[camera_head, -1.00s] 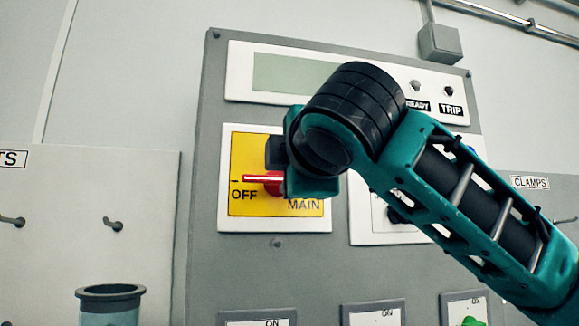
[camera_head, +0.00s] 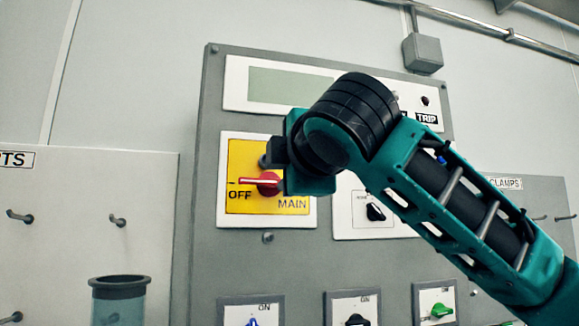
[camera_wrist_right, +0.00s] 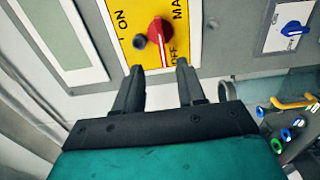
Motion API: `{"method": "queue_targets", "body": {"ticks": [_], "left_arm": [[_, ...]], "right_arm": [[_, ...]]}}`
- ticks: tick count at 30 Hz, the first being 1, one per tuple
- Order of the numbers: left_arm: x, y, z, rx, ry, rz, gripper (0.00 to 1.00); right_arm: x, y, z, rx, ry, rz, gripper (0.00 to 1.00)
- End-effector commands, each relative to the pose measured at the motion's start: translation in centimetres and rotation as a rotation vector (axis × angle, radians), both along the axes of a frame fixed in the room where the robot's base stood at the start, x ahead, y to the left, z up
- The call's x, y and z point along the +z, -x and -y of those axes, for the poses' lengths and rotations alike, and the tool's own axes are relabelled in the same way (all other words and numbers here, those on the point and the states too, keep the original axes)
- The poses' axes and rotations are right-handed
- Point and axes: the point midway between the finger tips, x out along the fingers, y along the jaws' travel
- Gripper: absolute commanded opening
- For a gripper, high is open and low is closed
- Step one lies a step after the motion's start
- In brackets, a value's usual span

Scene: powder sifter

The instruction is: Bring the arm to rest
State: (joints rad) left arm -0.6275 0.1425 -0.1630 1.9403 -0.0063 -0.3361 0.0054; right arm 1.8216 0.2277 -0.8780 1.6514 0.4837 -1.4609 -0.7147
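My right arm reaches in from the right in the head view, in front of a grey control panel (camera_head: 204,205). The right gripper shows best in the right wrist view (camera_wrist_right: 154,66): its two dark fingers stand apart with nothing between them. A red rotary knob (camera_head: 258,181) sits on a yellow plate labelled OFF and MAIN; its pointer is toward OFF. In the right wrist view the knob (camera_wrist_right: 159,31) is just beyond the fingertips, apart from them. In the head view my arm hides part of the plate. My left gripper is not in view.
A display strip (camera_head: 290,86) is at the panel's top. A smaller dark knob (camera_head: 376,212) is right of the arm's tip. Several coloured switches, including a green one (camera_head: 440,310), line the bottom. A board with pegs (camera_head: 118,220) and a dark-rimmed jar (camera_head: 118,287) are at left.

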Motion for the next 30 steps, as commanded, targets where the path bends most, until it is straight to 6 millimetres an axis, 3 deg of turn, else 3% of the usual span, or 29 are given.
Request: {"method": "queue_targets", "body": {"ticks": [10,14,17,20,24,30], "left_arm": [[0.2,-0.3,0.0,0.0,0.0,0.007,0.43],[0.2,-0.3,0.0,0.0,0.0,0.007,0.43],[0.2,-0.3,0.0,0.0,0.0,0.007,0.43],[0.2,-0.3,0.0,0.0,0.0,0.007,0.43],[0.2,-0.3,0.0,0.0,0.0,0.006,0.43],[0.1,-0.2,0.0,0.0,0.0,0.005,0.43]], "right_arm": [[-0.1,-0.1,0.0,0.0,-0.001,-0.002,0.4],[-1.8,-1.1,-0.2,0.019,-0.029,-0.031,0.4],[-5.1,-2.9,-0.5,0.054,-0.091,-0.085,0.4],[-9.6,-4.9,-0.7,0.096,-0.183,-0.155,0.4],[-16.3,-7.1,-0.8,0.137,-0.328,-0.252,0.4],[-26.2,-8.7,0.0,0.151,-0.542,-0.384,0.4]]}}
